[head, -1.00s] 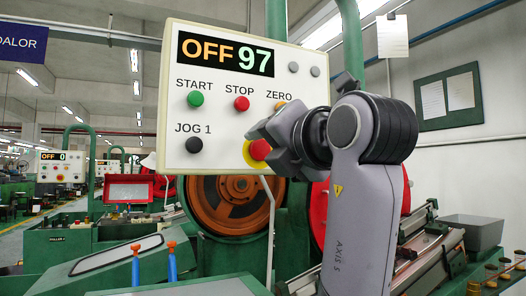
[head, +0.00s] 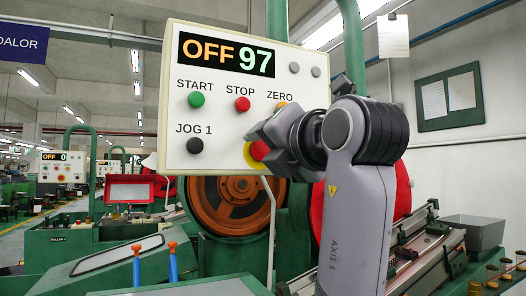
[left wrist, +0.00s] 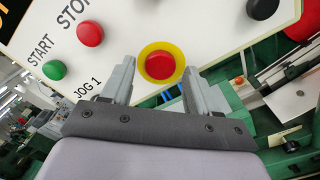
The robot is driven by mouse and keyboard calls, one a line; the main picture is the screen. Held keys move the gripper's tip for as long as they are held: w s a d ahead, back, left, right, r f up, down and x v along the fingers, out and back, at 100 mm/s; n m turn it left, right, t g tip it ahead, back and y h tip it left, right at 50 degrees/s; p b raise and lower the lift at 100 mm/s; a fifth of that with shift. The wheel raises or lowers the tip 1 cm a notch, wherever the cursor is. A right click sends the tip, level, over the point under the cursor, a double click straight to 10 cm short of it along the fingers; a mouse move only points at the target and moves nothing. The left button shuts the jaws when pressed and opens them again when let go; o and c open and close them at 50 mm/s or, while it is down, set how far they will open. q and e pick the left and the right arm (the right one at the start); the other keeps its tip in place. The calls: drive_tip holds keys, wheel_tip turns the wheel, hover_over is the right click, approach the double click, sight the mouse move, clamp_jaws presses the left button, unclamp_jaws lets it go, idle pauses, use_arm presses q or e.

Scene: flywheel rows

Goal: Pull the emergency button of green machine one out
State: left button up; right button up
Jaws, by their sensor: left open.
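The red emergency button (head: 259,149) sits on a yellow ring at the lower right of the white control panel (head: 215,120). The panel's display reads OFF 97. In the head view my left gripper (head: 262,138) is at the button and covers part of it. In the left wrist view the emergency button (left wrist: 160,66) shows whole, ahead of and between the two fingers of my left gripper (left wrist: 155,82). The fingers are open, one on each side, with nothing held. I cannot tell whether they touch the ring. My right gripper is not in view.
The green START button (head: 195,99), red STOP button (head: 242,103) and black JOG 1 button (head: 195,145) are on the same panel. An orange flywheel (head: 226,203) is behind and below it. A green post (head: 276,25) rises behind the panel.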

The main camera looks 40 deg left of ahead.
use_arm(q)
drive_tip(key=shift+w+a, duration=0.25)
drive_tip(key=shift+a, duration=0.25)
idle(0.3)
drive_tip(key=shift+d, duration=0.1)
idle(0.3)
drive_tip(key=c, duration=1)
